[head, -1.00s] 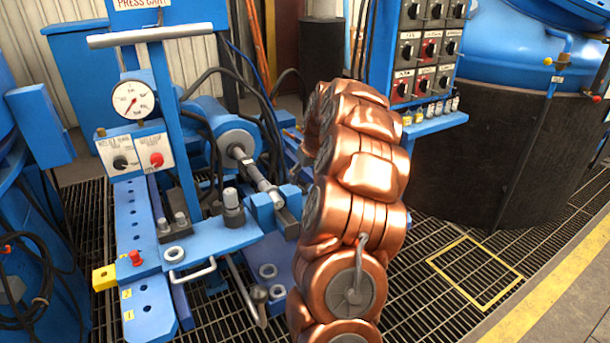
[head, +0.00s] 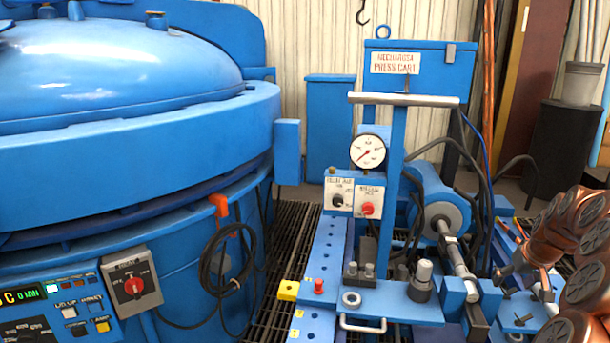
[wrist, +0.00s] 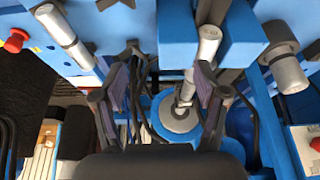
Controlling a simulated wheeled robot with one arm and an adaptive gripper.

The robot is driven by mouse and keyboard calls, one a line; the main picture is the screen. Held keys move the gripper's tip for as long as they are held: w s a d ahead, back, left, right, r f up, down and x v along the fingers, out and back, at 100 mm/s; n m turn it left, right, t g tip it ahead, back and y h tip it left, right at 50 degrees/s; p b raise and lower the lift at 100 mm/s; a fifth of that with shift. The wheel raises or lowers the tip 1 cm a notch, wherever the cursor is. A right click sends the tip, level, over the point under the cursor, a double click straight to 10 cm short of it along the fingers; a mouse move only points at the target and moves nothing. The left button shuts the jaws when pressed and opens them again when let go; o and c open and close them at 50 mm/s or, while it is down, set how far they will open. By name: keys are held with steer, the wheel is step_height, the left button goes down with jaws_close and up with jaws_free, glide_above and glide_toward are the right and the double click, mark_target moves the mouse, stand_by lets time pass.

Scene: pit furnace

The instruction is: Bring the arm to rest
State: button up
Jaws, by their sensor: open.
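My arm shows in the head view as a copper-coloured segmented curve at the lower right edge, cut off by the frame. My gripper (wrist: 165,85) shows in the wrist view with its two dark fingers spread apart. It is open, and no held object shows between the fingers. Beyond the fingers are the steel rod and round blue cylinder (wrist: 180,115) of the press cart. I cannot tell whether the fingers touch any of it. In the head view, I cannot clearly make out the gripper at the right edge.
The blue press cart (head: 327,265) stands in the middle, with a gauge (head: 367,152) and a push bar (head: 403,99). The large blue furnace (head: 130,130) fills the left, with a control box (head: 132,286). A black drum (head: 568,150) stands behind at right. Grating floor shows between furnace and cart.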

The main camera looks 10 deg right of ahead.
steer(key=s+a+r+n+g+y, duration=0.1)
steer(key=s+a+r, duration=0.15)
steer(key=a, duration=1.15)
steer(key=s+a+r+n+g+y, duration=0.15)
steer(key=s+a, duration=0.25)
steer(key=a, duration=1.1)
steer(key=s+a+f+g, duration=0.15)
steer(key=s+a, duration=0.25)
steer(key=s, duration=0.5)
steer(key=s+a+g+h, duration=0.1)
steer(key=s+a+g, duration=0.1)
steer(key=s+a, duration=0.5)
steer(key=s+a+f+g, duration=0.1)
steer(key=s+a, duration=0.1)
steer(key=s, duration=0.9)
step_height(320, 180, up, 26)
steer(key=t+p, duration=0.1)
steer(key=p, duration=2.4)
steer(key=shift+a+f+n, duration=0.15)
steer(key=shift+n, duration=0.3)
steer(key=shift+w, duration=0.1)
